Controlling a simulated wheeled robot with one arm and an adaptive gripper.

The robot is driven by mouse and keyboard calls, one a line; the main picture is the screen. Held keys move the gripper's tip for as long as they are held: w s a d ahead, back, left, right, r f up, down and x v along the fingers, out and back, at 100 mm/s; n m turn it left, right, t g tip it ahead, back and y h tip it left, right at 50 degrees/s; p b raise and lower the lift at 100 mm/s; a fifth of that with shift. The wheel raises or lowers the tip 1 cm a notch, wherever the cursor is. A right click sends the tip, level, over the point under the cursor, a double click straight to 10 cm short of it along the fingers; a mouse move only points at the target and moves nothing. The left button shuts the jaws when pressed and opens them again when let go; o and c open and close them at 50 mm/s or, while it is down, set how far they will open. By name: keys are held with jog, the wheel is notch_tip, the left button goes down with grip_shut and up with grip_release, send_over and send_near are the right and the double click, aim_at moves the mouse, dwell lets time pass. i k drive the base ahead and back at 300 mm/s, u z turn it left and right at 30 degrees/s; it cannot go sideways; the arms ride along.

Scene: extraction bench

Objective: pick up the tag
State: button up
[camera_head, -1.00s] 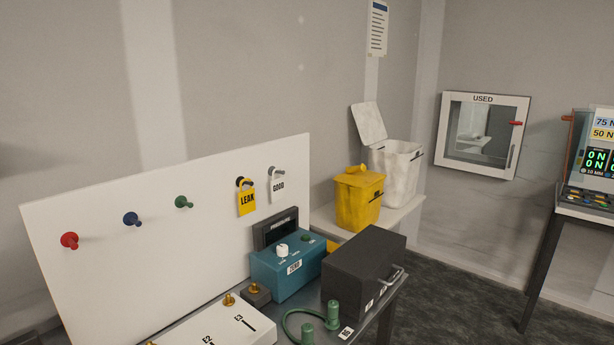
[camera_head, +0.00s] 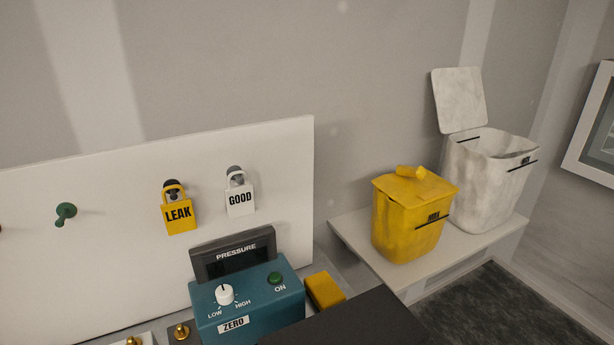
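The yellow tag (camera_head: 180,217) reads LEAK. The white tag (camera_head: 240,202) to its right reads GOOD. Each hangs by a loop at its top. The task does not say which tag is meant. My gripper is not in view.
A teal pressure box (camera_head: 250,304) with a knob, a green button and a dark display stands below the tags. A yellow block (camera_head: 325,290) lies beside it. A dark box (camera_head: 350,325) fills the bottom edge. A yellow bin (camera_head: 408,225) and an open white bin (camera_head: 487,190) stand on a shelf.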

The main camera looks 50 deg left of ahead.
aim_at(239, 200)
jog(key=i, duration=1)
jog(key=u, duration=4.95)
